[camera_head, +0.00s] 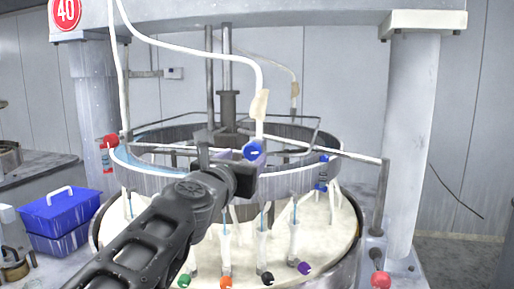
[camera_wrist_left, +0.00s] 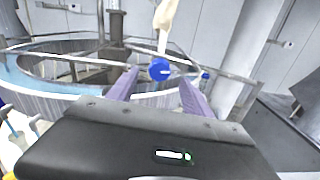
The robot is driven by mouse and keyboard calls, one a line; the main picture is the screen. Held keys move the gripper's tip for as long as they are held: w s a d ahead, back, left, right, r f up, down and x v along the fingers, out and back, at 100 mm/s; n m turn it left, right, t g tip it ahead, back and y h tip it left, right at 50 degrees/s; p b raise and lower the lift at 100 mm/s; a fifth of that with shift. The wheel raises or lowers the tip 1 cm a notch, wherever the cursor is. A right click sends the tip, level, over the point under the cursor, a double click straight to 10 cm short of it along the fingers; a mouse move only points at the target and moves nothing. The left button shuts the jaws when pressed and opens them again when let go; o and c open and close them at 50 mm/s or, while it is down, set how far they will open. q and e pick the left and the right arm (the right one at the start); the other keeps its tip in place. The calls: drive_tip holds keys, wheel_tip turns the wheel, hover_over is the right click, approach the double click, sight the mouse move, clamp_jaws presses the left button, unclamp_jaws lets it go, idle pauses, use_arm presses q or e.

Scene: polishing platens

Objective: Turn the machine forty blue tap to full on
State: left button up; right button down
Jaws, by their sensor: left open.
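Machine forty carries a red round sign "40" (camera_head: 65,13) at the top left. Its blue tap (camera_head: 254,150) is a round knob with a white mark, below the tan end of a white hose. The tap also shows in the left wrist view (camera_wrist_left: 159,69), between and beyond my two finger tips. My left gripper (camera_head: 243,172) is open, just below and in front of the tap in the head view. Its fingers stand on either side of the tap in the wrist view; I cannot tell whether they touch it. My right gripper is not in view.
A metal ring (camera_head: 147,181) surrounds the tap area, with thin rods across it. Below, green, orange, black and purple knobs (camera_head: 304,268) line the platen's front. Red knobs (camera_head: 380,280) sit at the sides. A blue box (camera_head: 60,213) stands at left, a thick pillar (camera_head: 412,140) at right.

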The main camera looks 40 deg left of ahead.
sight(251, 152)
use_arm(q)
drive_tip(key=shift+w, duration=0.15)
drive_tip(key=x, duration=0.7)
drive_tip(key=shift+w+a, duration=0.1)
drive_tip(key=shift+c, duration=0.5)
clamp_jaws()
